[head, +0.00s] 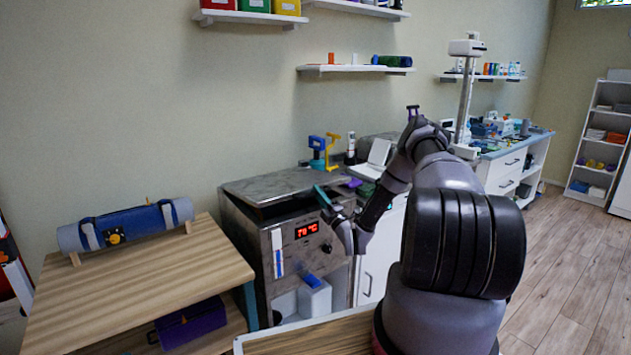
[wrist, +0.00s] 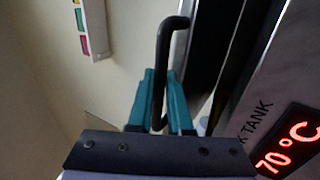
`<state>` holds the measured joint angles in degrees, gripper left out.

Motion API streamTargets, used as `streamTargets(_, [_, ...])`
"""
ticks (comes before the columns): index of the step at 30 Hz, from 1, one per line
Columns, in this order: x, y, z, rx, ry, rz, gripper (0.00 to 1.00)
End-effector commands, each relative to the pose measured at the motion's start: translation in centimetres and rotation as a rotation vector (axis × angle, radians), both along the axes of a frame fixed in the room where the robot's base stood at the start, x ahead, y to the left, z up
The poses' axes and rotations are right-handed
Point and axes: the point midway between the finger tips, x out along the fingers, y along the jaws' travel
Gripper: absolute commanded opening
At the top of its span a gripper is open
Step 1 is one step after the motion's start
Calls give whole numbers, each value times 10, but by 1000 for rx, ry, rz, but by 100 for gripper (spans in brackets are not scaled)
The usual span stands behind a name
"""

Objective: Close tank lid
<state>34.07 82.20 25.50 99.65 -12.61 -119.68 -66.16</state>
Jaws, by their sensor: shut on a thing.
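The steel tank (head: 295,255) stands against the wall in the head view, with a red 70 °C display on its front. Its metal lid (head: 270,186) lies over the top, with a dark gap under its front edge, so it looks slightly raised. My gripper (head: 322,192) is at the lid's front right corner. In the wrist view its teal fingers (wrist: 160,76) are closed around a bent black handle (wrist: 165,40). The handle's join to the lid is not clear. The display (wrist: 287,150) also shows there at the right.
A wooden table (head: 160,280) with a rolled blue mat (head: 127,224) stands left of the tank. A white container (head: 314,298) sits low at the tank's front. A counter (head: 500,170) with supplies is at the back right. Open floor (head: 570,270) lies at the right.

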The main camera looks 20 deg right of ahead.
Motion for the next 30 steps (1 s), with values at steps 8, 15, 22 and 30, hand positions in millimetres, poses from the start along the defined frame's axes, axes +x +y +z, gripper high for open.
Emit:
streamTargets(8, [-1, 0, -17, 2, 1, -1, 0])
streamTargets(15, [0, -1, -18, 2, 1, -1, 0])
streamTargets(22, [0, -1, -18, 2, 1, -1, 33])
streamTargets(30, [0, 0, -17, 2, -1, 0, 47])
